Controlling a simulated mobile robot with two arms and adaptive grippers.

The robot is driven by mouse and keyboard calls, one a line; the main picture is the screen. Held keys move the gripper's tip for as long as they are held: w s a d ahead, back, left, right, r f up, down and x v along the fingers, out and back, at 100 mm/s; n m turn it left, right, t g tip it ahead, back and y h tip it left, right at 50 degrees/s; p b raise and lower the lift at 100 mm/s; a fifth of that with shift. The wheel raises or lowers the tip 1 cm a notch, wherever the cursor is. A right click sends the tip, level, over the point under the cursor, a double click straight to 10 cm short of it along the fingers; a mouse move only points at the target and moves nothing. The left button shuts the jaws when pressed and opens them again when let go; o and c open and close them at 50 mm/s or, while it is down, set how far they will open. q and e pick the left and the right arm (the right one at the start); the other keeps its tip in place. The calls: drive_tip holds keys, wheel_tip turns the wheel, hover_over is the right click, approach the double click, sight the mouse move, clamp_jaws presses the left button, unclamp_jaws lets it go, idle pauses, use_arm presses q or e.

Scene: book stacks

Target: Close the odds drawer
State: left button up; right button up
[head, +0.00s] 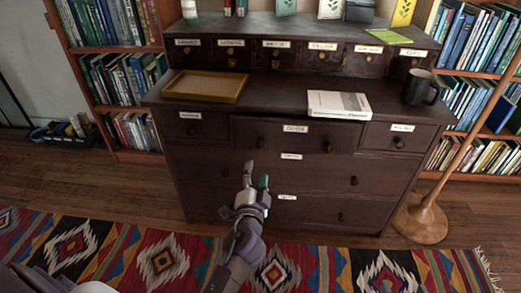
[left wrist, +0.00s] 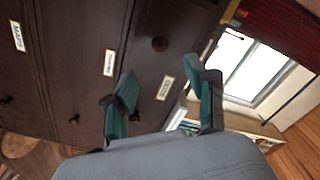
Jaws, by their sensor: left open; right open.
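The dark wooden chest has a wide odds drawer (head: 270,136) at the middle of its upper row, with a white label and two round knobs. Its front seems to stand out slightly from its neighbours; the gap is hard to judge. In the left wrist view the odds label (left wrist: 165,87) shows between the fingers, tilted, with a knob (left wrist: 160,44) near it. My left gripper (head: 256,178) is open and empty, below the odds drawer and in front of the lower drawers. My right gripper (head: 403,289) barely shows at the bottom edge, its fingertips apart.
On the chest top are a wooden tray (head: 205,86), a white book (head: 338,105) and a dark mug (head: 419,87). A wooden lamp stand (head: 424,215) stands close to the chest's right side. Bookshelves flank the chest. A patterned rug (head: 165,262) covers the floor in front.

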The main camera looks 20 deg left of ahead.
sight(260, 146)
use_arm(q)
drive_tip(key=x, duration=0.6)
drive_tip(key=shift+w, duration=0.35)
drive_tip(key=b+x, duration=0.1)
drive_tip(key=x, duration=0.4)
drive_tip(key=shift+w+a+f, duration=0.1)
drive_tip(key=shift+w+a, duration=0.05)
drive_tip(key=shift+w, duration=0.1)
drive_tip(key=shift+w+a, duration=0.2)
drive_tip(key=shift+w, duration=0.3)
use_arm(e)
drive_tip(key=shift+w+a+r+t+y, duration=0.2)
drive_tip(key=shift+w+r+t, duration=0.25)
drive_tip(key=shift+r, duration=0.2)
drive_tip(key=shift+w+a+r+t+y, duration=0.1)
drive_tip(key=shift+w+a+r+t, duration=0.2)
drive_tip(key=shift+r, duration=0.35)
drive_tip(key=shift+w+a+r+t+y, duration=0.1)
drive_tip(key=shift+w+r+t, duration=0.3)
drive_tip(key=shift+r+t, duration=0.2)
use_arm(q)
clamp_jaws()
